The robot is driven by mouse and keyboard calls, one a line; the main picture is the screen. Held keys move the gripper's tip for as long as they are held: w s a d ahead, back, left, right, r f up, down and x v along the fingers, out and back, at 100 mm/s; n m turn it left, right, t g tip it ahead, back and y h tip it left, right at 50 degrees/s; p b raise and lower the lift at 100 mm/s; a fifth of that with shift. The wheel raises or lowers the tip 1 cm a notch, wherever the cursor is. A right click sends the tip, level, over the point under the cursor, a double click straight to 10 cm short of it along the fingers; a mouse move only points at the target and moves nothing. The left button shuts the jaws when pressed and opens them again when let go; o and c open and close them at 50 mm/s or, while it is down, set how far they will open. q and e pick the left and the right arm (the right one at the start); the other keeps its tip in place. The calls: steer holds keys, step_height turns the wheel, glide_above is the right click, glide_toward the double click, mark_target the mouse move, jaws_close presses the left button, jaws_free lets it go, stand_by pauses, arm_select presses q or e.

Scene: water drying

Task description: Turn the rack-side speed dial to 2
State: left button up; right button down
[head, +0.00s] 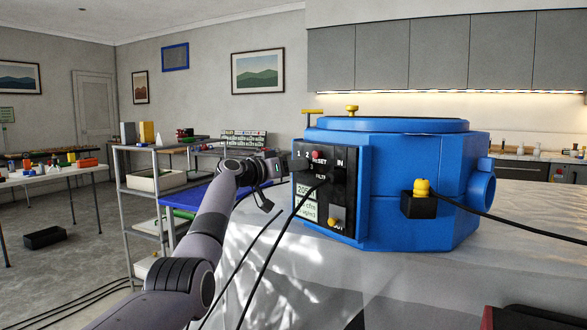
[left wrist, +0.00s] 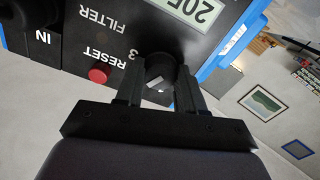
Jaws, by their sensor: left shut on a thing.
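The blue machine (head: 400,180) stands on a pale table, with a black control panel (head: 338,205) on its left face. The panel shows the numerals 1, 2 and 3, a red reset button (head: 315,154) and a 205 display. My left gripper (head: 288,166) reaches the panel's left edge. In the left wrist view its fingers (left wrist: 158,80) are shut on a round black dial (left wrist: 158,66), close to the numeral 3 and the display (left wrist: 192,12). The dial is hidden in the head view, and its setting cannot be read. My right gripper is out of view.
Black cables (head: 284,235) hang from the panel across the table (head: 400,285). A metal rack (head: 150,190) with trays stands behind my left arm. The table's front is mostly clear.

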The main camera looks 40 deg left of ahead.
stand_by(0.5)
arm_select(q)
steer(key=o, duration=1)
steer(key=shift+o, duration=0.2)
steer(key=shift+s, duration=0.15)
steer(key=s+b, duration=0.2)
steer(key=s, duration=0.4)
steer(key=shift+s+a, duration=0.4)
steer(key=shift+a, duration=0.05)
steer(key=shift+s+f, duration=0.1)
